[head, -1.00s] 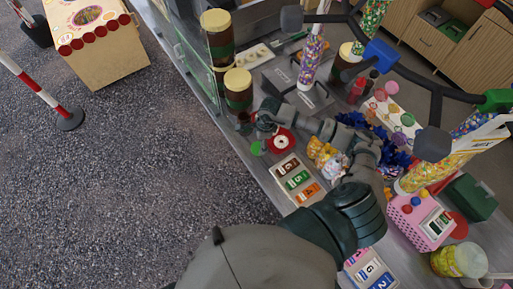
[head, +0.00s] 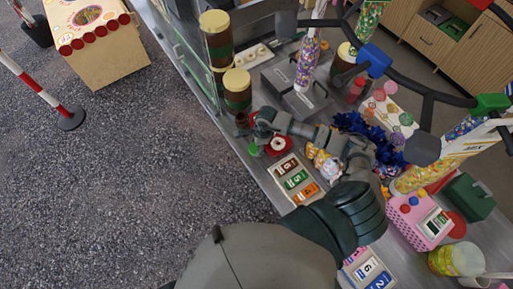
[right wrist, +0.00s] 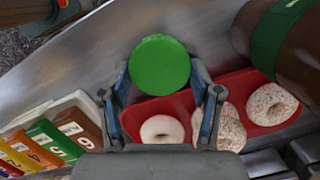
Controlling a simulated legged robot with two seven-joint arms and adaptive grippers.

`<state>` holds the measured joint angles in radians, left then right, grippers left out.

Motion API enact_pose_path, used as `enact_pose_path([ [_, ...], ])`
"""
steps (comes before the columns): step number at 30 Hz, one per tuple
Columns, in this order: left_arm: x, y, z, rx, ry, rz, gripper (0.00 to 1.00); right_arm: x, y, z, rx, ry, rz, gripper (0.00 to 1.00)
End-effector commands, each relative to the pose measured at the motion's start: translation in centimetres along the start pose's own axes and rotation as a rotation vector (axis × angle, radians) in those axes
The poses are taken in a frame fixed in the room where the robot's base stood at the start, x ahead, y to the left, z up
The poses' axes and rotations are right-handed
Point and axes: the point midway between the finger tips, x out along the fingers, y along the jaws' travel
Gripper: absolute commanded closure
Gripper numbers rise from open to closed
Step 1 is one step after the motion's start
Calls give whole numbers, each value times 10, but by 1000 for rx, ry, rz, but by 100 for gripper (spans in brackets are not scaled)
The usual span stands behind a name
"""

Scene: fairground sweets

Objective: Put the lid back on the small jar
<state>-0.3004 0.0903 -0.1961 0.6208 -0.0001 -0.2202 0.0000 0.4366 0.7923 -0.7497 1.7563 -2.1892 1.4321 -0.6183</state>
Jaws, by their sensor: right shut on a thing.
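A round green lid (right wrist: 160,63) sits between my right gripper's fingertips (right wrist: 160,78) in the right wrist view. It also shows as a small green spot (head: 254,148) in the head view. My right gripper (head: 261,127) is shut on this lid, above the counter near its left edge. A small dark reddish thing (head: 241,120) stands just left of the gripper and may be the small jar. It is too small to tell, and I cannot make out its opening. My left gripper is not in view.
A red tray (right wrist: 182,103) with ring-shaped sweets lies behind the lid. Numbered cards (head: 293,178) lie nearer on the counter. A large brown jar with a green band (head: 237,92) stands close behind the gripper. Blue tinsel (head: 365,135) lies to the right.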

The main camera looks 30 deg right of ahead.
Motion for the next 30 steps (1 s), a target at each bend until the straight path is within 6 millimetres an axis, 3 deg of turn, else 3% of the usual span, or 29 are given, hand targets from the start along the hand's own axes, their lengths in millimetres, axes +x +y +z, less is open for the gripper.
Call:
enact_pose_path([
  [10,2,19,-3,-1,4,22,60,-6,-1,1,0,8,-3,54],
  [21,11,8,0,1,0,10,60,-75,0,12,-1,5,-6,54],
  [30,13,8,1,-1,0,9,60,-99,0,16,0,5,-2,54],
])
